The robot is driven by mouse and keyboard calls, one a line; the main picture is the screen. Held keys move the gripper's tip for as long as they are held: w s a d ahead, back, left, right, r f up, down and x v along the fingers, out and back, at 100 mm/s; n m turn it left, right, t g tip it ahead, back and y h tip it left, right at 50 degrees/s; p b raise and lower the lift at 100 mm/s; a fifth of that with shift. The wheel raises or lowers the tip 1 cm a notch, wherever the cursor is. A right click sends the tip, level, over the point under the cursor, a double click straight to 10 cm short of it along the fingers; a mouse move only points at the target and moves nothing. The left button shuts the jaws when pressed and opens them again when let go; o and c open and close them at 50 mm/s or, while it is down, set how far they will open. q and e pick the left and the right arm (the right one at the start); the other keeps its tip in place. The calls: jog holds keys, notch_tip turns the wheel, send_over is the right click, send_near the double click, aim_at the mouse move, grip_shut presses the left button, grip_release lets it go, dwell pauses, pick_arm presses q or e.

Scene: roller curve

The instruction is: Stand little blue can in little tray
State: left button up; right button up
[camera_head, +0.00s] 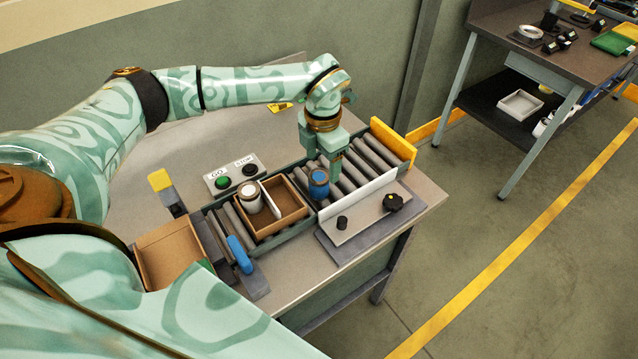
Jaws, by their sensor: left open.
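A small blue can (319,184) with a pale top stands upright on the roller conveyor, just right of the little tray. The little tray (302,212) is brown, open-topped and split by a pale divider, and it sits on the rollers. A white can (249,195) stands in its left compartment; the right compartment looks empty. My left gripper (331,166) points down at the blue can, open, with one finger at the can's right side. The other finger is hard to make out, and I cannot tell whether it touches the can. My right gripper is not in view.
Rollers (357,168) run right to a yellow end stop (392,143). A pale rail (358,194) and a plate with black knobs (392,203) flank the front. A button box (236,176) stands behind, a blue handle (239,254) and a cardboard box (172,252) at left.

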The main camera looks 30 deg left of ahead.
aim_at(319, 176)
pick_arm(q)
jog(key=f, duration=0.6)
jog(key=shift+s+a, duration=0.15)
jog(key=shift+a, duration=0.25)
jog(key=c, duration=1.2)
jog(key=shift+c, duration=0.2)
jog(key=shift+r, duration=0.2)
